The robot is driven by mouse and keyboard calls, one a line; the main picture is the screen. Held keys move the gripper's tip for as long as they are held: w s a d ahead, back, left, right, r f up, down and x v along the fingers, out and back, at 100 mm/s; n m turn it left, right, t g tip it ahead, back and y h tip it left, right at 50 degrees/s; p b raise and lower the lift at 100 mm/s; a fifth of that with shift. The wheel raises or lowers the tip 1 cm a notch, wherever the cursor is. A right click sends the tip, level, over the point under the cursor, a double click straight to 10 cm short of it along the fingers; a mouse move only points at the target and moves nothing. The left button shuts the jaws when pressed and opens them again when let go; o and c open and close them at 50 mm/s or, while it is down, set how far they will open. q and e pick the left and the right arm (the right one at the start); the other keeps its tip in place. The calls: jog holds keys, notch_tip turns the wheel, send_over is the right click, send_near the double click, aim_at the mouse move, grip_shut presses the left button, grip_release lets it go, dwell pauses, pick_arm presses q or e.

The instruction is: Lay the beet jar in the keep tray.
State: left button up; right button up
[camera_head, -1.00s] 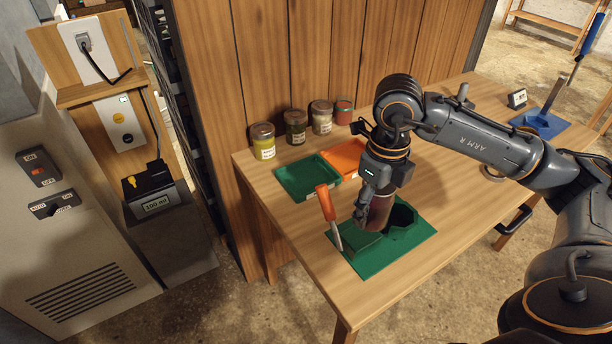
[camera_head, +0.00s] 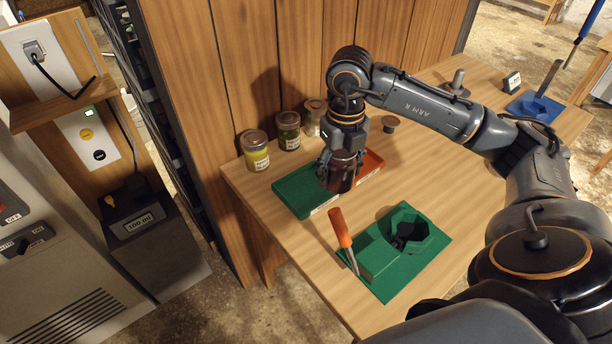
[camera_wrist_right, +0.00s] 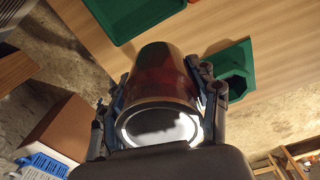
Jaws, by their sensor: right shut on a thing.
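The dark red beet jar (camera_head: 342,176) hangs below my right gripper (camera_head: 343,150), roughly upright, at the border of a green tray and an orange tray. Whether it touches either tray is not clear. In the right wrist view the jar (camera_wrist_right: 163,72) sits between both fingers of my right gripper (camera_wrist_right: 158,98), its lid end towards the camera. The green tray (camera_head: 290,191) and the orange tray (camera_head: 371,163) lie side by side at the table's back edge; their labels are too small to read, so I cannot tell which is the keep tray. My left gripper is out of view.
A green stand (camera_head: 387,267) with an empty dark socket is at the table front, with an orange-handled tool (camera_head: 340,228) upright at its left. Several jars, including a yellow one (camera_head: 256,153), stand behind the trays. Clear wood lies right of the stand.

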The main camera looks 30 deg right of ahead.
jog(key=w+f, duration=0.2)
jog(key=w, duration=0.1)
jog(key=w+f+p, duration=0.1)
jog(key=w+f, duration=0.1)
jog(key=w, duration=0.1)
jog(key=w+a+f, duration=0.1)
jog(key=w+f, duration=0.2)
jog(key=shift+p, duration=0.35)
jog(key=shift+w+f, duration=0.2)
jog(key=shift+f, duration=0.05)
jog(key=shift+w+a+f, duration=0.1)
jog(key=shift+w+f, duration=0.05)
jog(key=shift+f, duration=0.2)
notch_tip(320, 180, down, 2)
jog(key=shift+f+p, duration=0.15)
jog(key=shift+p, duration=0.5)
jog(key=shift+f, duration=0.25)
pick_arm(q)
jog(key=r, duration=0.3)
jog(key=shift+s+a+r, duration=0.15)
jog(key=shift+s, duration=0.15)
pick_arm(e)
jog(key=shift+f, duration=0.1)
